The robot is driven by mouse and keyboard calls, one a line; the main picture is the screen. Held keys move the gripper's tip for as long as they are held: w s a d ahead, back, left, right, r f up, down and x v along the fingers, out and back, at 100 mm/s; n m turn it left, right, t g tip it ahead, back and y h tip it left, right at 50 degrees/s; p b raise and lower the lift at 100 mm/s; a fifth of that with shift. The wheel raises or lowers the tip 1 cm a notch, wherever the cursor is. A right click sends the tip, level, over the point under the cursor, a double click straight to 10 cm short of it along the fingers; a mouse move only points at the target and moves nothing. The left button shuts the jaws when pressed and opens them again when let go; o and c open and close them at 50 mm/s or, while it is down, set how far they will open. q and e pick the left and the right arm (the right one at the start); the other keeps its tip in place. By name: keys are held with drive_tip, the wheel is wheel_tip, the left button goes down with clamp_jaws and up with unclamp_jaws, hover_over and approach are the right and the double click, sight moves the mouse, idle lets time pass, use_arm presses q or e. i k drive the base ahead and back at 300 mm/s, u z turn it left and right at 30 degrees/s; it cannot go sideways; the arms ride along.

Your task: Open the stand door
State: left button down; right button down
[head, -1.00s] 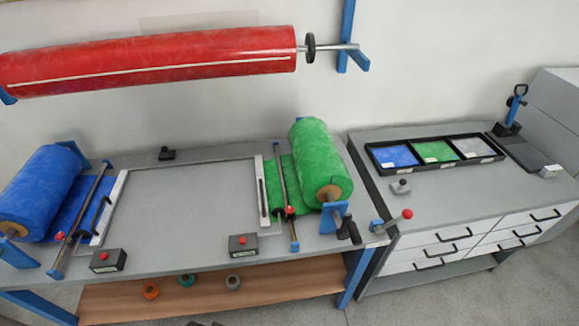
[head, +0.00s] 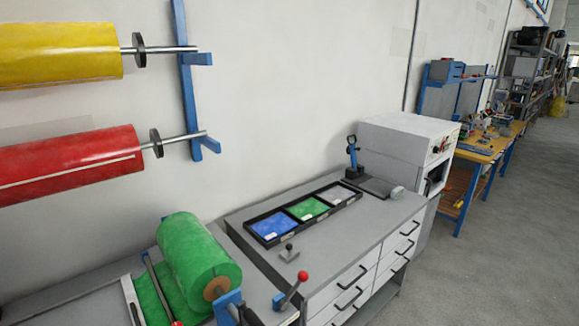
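A white and grey box-shaped machine on a stand (head: 405,145) is at the right end of the grey bench in the head view. Its right-hand face shows a dark control area and a dark opening or window, seen at a steep angle. The lower part of the stand is partly hidden behind the bench. I cannot tell which part is the stand door or whether it is open or shut. Neither of my grippers is in view.
A grey bench with drawers (head: 364,284) holds a tray of coloured sheets (head: 268,236) and a small press (head: 353,155). A green roll (head: 197,258) is at lower left. A wooden-topped workbench (head: 487,145) stands farther right. The grey floor (head: 500,260) at right is clear.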

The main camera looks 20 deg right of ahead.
sight(432, 207)
drive_tip(key=z, duration=2.55)
drive_tip(key=i, duration=5.15)
drive_tip(key=u, duration=2)
